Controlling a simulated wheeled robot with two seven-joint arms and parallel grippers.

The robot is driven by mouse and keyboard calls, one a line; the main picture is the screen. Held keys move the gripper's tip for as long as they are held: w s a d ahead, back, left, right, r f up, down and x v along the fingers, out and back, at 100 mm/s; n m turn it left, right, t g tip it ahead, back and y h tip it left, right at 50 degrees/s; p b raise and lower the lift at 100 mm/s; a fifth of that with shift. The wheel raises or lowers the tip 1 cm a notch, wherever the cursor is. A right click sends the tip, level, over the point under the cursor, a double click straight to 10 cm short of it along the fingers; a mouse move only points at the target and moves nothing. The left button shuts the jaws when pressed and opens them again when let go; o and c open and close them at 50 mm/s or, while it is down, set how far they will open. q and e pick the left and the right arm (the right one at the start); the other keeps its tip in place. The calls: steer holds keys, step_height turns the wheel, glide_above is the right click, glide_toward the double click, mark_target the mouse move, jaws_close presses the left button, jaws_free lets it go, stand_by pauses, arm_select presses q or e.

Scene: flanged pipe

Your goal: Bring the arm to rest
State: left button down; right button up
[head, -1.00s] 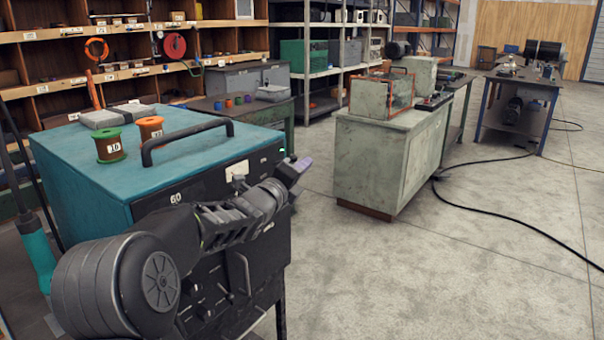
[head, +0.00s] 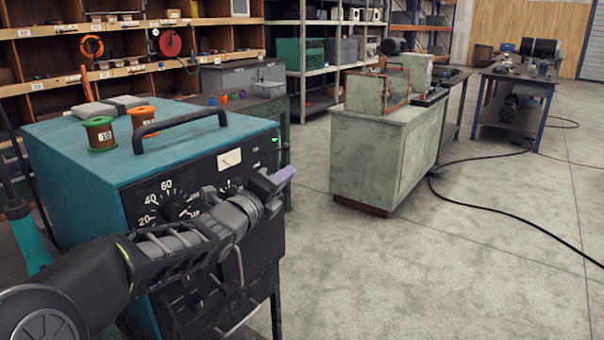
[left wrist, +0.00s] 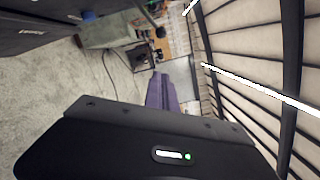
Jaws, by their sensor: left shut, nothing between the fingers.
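My left arm comes in from the lower left of the head view and reaches across the front of the teal machine. My left gripper (head: 273,182) has purple-grey fingers and is in front of the machine's right front edge, tipped up and to the right. In the left wrist view the purple fingers (left wrist: 161,92) are together with nothing between them. Beyond them that view shows the floor and the room turned on its side. My right gripper is not in view.
The teal machine (head: 80,160) with a black dial panel stands close at left, with a black handle, two wire spools (head: 100,133) and grey blocks on top. A pale green cabinet (head: 380,160) stands further right. Open concrete floor (head: 430,270) lies at right, crossed by a black cable.

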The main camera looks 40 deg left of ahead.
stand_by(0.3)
arm_select(q)
steer(key=w+d+f+n+g+h+p, duration=0.1)
steer(key=d+f+n+g, duration=0.2)
steer(key=d+f+n, duration=0.55)
steer(key=d+f+n+g+h+p, duration=0.1)
steer(key=d+f+n+g+p, duration=0.3)
steer(key=f, duration=0.7)
steer(key=w+d+f+n+g+h+b, duration=0.1)
steer(key=d+f+n, duration=0.4)
steer(key=f+n, duration=0.4)
steer(key=s+d+f+n+g+h+p, duration=0.25)
steer(key=s+d+f+g, duration=0.25)
steer(key=s+d+f, duration=0.8)
steer(key=s+d+f+g+p, duration=0.1)
steer(key=s+d+f, duration=0.1)
steer(key=s, duration=0.3)
steer(key=s+d+f+g+h+p, duration=0.1)
steer(key=s+d+f+g, duration=0.1)
steer(key=s+d, duration=0.3)
steer(key=s+d+f+g+p, duration=0.1)
steer(key=s+d+f+g, duration=0.1)
steer(key=s, duration=0.3)
steer(key=shift+s+d+f+h+p, duration=0.15)
steer(key=shift+d+f+h+p, duration=0.25)
steer(key=shift+d+f, duration=0.25)
steer(key=shift+r, duration=0.1)
